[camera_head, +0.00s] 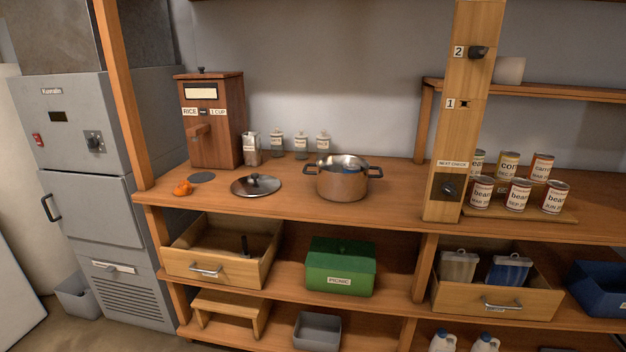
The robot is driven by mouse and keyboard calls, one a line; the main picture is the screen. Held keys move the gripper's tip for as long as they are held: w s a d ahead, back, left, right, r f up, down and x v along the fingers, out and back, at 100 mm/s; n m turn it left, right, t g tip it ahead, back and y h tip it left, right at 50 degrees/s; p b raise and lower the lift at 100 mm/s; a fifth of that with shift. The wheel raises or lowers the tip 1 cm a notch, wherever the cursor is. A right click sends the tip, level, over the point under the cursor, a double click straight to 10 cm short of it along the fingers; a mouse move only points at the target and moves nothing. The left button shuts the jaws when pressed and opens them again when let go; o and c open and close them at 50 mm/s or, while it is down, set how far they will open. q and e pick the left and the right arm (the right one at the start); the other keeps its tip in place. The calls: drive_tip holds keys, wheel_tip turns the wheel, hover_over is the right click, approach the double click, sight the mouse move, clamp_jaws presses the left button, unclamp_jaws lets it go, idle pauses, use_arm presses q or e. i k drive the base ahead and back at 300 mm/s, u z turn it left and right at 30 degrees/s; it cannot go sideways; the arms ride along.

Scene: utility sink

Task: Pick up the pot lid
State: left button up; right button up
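The pot lid (256,186) is a round, shiny metal lid with a dark knob on top. It lies flat, knob up, on the wooden counter in the camera_head view, left of the pot. Neither of my grippers shows in this view.
A wooden rice dispenser (211,122) stands behind and left of the lid. Small jars (300,146) line the wall. An orange object (182,188) and a dark disc (202,178) lie left. A post (462,130) and cans (517,194) stand right.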

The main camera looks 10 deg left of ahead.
sight(256, 185)
drive_tip(key=z, duration=0.4)
drive_tip(key=i, duration=1.45)
drive_tip(key=u, duration=0.85)
